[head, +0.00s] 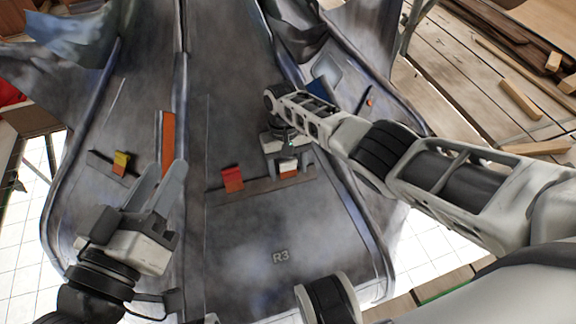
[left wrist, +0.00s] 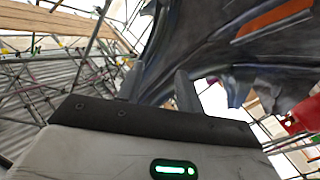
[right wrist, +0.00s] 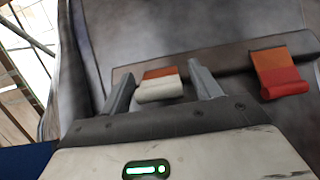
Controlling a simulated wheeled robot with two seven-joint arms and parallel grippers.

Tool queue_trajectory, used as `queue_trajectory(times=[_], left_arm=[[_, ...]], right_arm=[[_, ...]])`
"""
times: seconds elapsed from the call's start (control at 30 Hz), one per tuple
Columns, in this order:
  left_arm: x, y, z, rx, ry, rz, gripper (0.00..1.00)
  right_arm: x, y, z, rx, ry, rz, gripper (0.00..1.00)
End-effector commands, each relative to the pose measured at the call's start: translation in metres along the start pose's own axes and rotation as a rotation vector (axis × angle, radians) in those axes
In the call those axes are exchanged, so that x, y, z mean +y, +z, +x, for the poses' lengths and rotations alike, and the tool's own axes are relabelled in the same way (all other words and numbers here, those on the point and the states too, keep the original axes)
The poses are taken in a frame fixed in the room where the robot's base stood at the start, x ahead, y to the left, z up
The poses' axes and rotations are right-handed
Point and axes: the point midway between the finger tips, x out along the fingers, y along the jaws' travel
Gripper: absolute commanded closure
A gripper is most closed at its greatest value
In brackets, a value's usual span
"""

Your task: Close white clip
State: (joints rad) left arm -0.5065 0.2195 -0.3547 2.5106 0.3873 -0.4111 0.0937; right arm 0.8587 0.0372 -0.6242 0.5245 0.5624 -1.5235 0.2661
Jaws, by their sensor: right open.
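The white clip (head: 288,165) sits on a dark rail at the right of the grey panel, with an orange strip under it. In the right wrist view the white clip (right wrist: 160,92) lies between my right gripper's fingertips, slightly beyond them, its orange part (right wrist: 160,73) behind. My right gripper (right wrist: 163,72) is open, its fingers either side of the clip; I cannot tell whether they touch it. In the head view the right hand partly covers the clip's surroundings. My left gripper (head: 163,176) is open and empty, over the left part of the panel. Its fingers stand apart in the left wrist view (left wrist: 158,82).
A red clip (head: 232,178) is on the same rail, left of the white one; it also shows in the right wrist view (right wrist: 281,78). A yellow clip (head: 121,161) is on a left rail. Raised ribs edge the panel. Wooden planks (head: 480,90) lie at right.

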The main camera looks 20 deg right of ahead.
Motion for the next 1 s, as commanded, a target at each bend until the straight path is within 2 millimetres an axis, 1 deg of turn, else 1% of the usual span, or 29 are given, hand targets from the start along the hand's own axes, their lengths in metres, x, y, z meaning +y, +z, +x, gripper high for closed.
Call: queue_trajectory(times=[0.13,0.17,0.2,0.23,0.5,0.63,0.8,1.0], left_arm=[[0.004,-0.005,0.000,-0.017,0.000,-0.010,0.64],[0.004,-0.003,-0.002,-0.035,-0.007,-0.022,0.64],[0.002,0.008,-0.005,-0.081,-0.031,-0.056,0.64],[0.001,0.014,-0.008,-0.108,-0.043,-0.070,0.64],[-0.008,0.017,-0.011,-0.187,-0.106,0.064,0.64],[-0.012,0.020,-0.013,-0.218,-0.128,0.113,0.64],[-0.015,0.023,-0.016,-0.243,-0.145,0.150,0.64],[-0.017,0.025,-0.017,-0.254,-0.151,0.164,0.64]], right_arm=[[0.000,0.000,-0.017,0.002,-0.001,0.000,0.37],[0.000,0.000,-0.022,0.002,-0.001,0.000,0.37],[0.000,0.000,-0.031,0.002,-0.001,0.000,0.37],[0.000,0.000,-0.038,0.003,-0.002,0.000,0.37],[-0.001,0.001,-0.104,0.003,-0.001,0.000,0.37],[-0.001,0.001,-0.130,0.002,-0.001,0.000,0.37],[-0.001,0.000,-0.152,0.000,0.000,-0.001,0.37],[-0.001,0.000,-0.159,-0.001,-0.001,-0.001,0.37]])
